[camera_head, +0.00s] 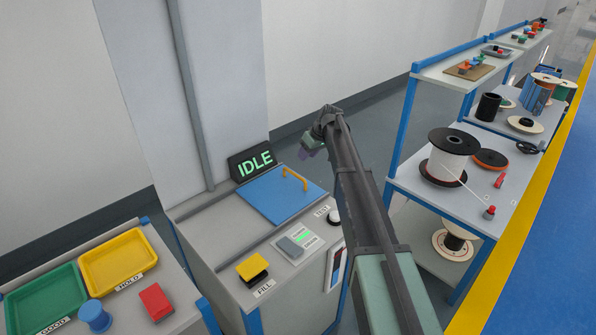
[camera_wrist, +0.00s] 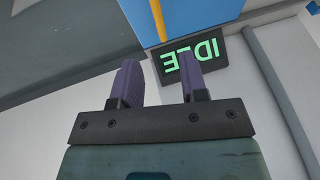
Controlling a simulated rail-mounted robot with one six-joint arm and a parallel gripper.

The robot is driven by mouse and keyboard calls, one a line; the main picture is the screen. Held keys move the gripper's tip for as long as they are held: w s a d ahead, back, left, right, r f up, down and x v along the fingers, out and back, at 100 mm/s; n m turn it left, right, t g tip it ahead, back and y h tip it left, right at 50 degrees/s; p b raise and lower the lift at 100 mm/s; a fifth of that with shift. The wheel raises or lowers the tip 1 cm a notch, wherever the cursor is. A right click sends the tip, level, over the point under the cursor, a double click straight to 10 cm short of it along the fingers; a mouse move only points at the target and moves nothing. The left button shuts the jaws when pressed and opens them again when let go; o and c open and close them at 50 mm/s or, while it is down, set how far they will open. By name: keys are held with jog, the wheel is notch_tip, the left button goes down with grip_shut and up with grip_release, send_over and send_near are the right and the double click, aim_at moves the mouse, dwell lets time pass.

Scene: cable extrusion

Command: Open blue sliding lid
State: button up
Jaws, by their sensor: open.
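The blue sliding lid (camera_head: 281,194) lies flat and shut on top of the grey machine cabinet. It carries a yellow-orange bar handle (camera_head: 295,180) near its right edge. In the wrist view the blue lid (camera_wrist: 200,16) and part of its handle (camera_wrist: 158,18) show at the top. My gripper (camera_head: 306,153) is up behind and to the right of the lid, apart from the handle. In the wrist view its two purple fingers (camera_wrist: 158,80) stand apart with nothing between them.
An IDLE display (camera_head: 252,161) stands at the lid's back left corner. A yellow FILL button (camera_head: 252,268) and a switch panel (camera_head: 297,244) sit in front. Yellow (camera_head: 118,261) and green (camera_head: 45,300) trays are at left. Shelves with spools (camera_head: 453,150) stand at right.

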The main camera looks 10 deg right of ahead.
jog(key=b+x, duration=0.4)
jog(key=x, duration=0.1)
jog(key=b+x, duration=0.4)
jog(key=shift+w+d+f, duration=0.1)
jog(key=shift+f, duration=0.35)
jog(key=shift+w+a+f+b, duration=0.1)
jog(key=shift+a+f+b, duration=0.15)
jog(key=shift+b, duration=0.2)
jog(key=shift+r, duration=0.1)
grip_shut()
